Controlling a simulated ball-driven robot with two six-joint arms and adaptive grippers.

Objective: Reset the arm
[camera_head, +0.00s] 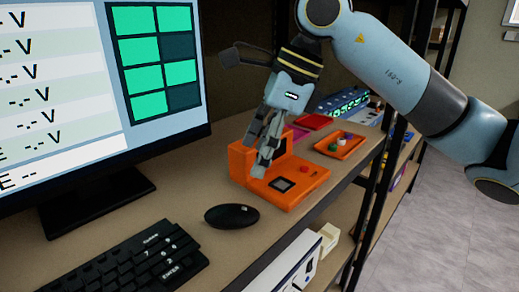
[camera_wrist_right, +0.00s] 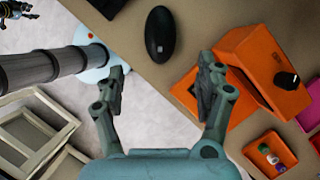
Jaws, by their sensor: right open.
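My right arm (camera_head: 410,75) comes in from the upper right of the head view. Its gripper (camera_head: 260,152) points down above the desk and overlaps the orange device in the picture. In the right wrist view the gripper (camera_wrist_right: 163,78) has its two fingers wide apart with nothing between them. Bare desk edge and floor show past the gap. The orange device (camera_head: 292,183) has an upright part and a low base, and it also shows right of the fingers in the wrist view (camera_wrist_right: 262,65). I cannot make out my left gripper.
A black mouse (camera_head: 231,216), keyboard (camera_head: 115,265) and monitor (camera_head: 85,90) stand on the desk at left. An orange tray (camera_head: 350,151) with small coloured items lies behind the device. A dark shelf post (camera_head: 375,200) rises at right. Pale frames (camera_wrist_right: 30,140) stand below in the wrist view.

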